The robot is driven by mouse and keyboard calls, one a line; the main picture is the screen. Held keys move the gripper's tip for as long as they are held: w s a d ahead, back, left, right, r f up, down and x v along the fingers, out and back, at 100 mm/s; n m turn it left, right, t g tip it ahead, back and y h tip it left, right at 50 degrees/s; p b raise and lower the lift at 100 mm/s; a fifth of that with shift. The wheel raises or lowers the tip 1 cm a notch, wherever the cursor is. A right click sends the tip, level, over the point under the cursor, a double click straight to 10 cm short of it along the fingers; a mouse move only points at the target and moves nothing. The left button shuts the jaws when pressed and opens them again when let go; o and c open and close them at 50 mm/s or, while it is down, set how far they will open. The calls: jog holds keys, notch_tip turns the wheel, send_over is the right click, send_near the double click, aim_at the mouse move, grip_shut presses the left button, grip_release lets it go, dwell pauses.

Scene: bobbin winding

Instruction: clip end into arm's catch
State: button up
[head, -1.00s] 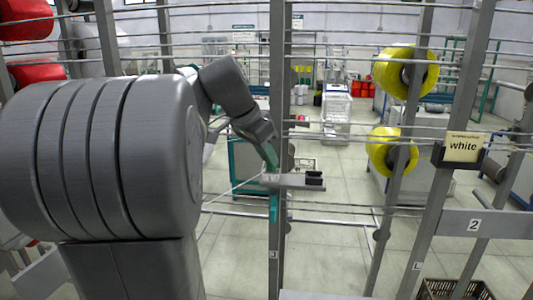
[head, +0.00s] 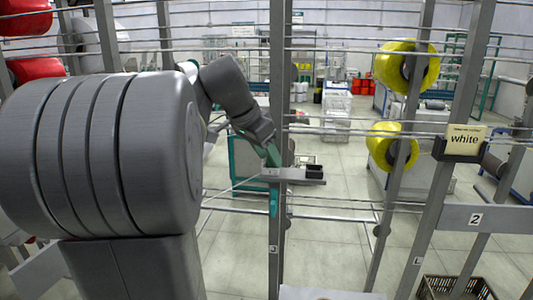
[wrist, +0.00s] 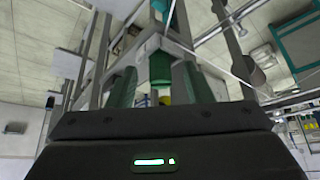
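A grey arm (head: 288,175) sticks out from an upright post, with a small black block (head: 314,173) at its right end. A teal piece (head: 273,200) hangs below its left end. My gripper (head: 272,158) is just above the arm's left part, at the post; whether it touches cannot be told. In the wrist view two dark green fingers (wrist: 160,86) stand apart, with a green cylinder (wrist: 160,68) showing beyond the gap. A thin pale thread (wrist: 218,66) runs past on the right. I cannot make out its end or the catch.
Rails and posts of the rack surround my arm. A dark crate (head: 455,288) sits at the lower right. Red bobbins (head: 25,23) are at the upper left.

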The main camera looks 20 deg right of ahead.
jog(key=shift+r, duration=0.1)
jog(key=v, duration=1.3)
jog(key=shift+a+r, duration=0.2)
jog(key=shift+r, duration=0.1)
jog(key=shift+f, duration=0.1)
